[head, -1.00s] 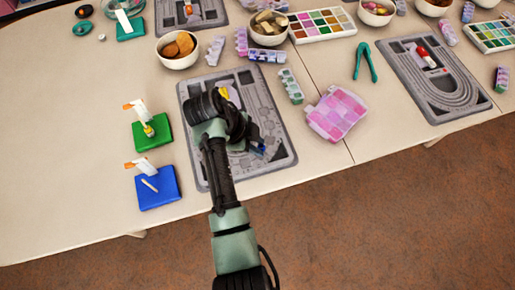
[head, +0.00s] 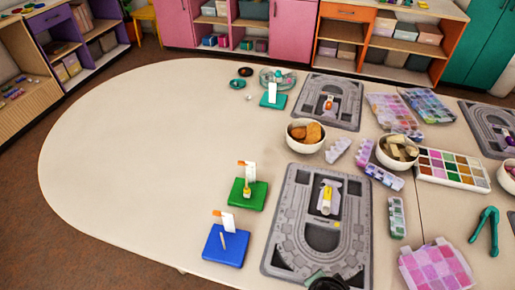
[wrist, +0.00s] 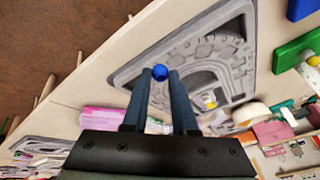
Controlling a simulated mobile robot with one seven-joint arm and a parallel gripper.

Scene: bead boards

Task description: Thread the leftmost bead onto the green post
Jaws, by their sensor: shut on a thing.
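My gripper (wrist: 160,76) is shut on a round blue bead (wrist: 160,72), held between its fingertips in the wrist view. The grey bead board (head: 281,235) lies behind and below it in that view. A yellow bead (head: 326,207) sits on this board. The green base also shows at the right of the wrist view (wrist: 290,55), apart from the gripper. The fingers are out of the head view.
A blue base (head: 213,253) with a pale post (head: 223,240) stands in front of the green base. A teal base (head: 272,105) and a bowl (head: 305,146) are farther back. Pink boxes (head: 435,265) lie right. The table's left side (head: 130,150) is clear.

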